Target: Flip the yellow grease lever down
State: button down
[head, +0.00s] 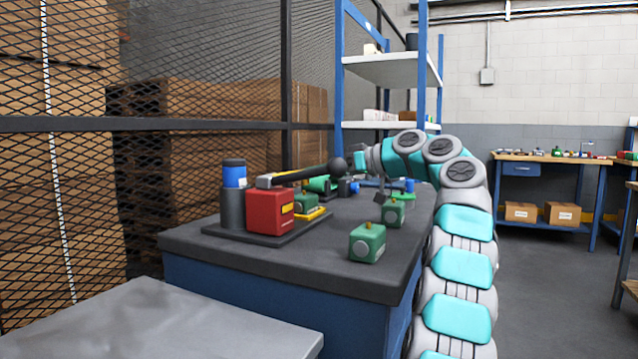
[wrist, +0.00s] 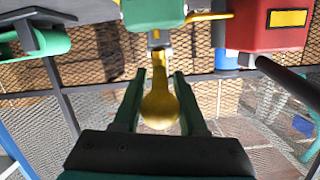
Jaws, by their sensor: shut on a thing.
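The yellow grease lever shows in the wrist view as a round yellow knob (wrist: 160,108) on a thin stem that runs up toward a green block (wrist: 150,12). My gripper (wrist: 160,82) has its two green fingers on either side of the knob and is shut on it. In the head view my arm reaches over the bench from the right; its fingers and the yellow knob cannot be made out there.
Green blocks (head: 367,242) stand to the right. A mesh fence (head: 200,125) is behind.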

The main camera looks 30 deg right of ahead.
jog(key=shift+f+t+b, duration=0.3)
jog(key=shift+f+b, duration=0.5)
jog(key=shift+y, duration=0.3)
jog(key=shift+r, duration=0.1)
jog(key=c, duration=0.8)
grip_release()
jog(key=shift+o, duration=0.2)
jog(key=shift+d, duration=0.1)
jog(key=v, duration=0.7)
jog(key=shift+s+d+p, duration=0.2)
jog(key=shift+s+p, duration=0.2)
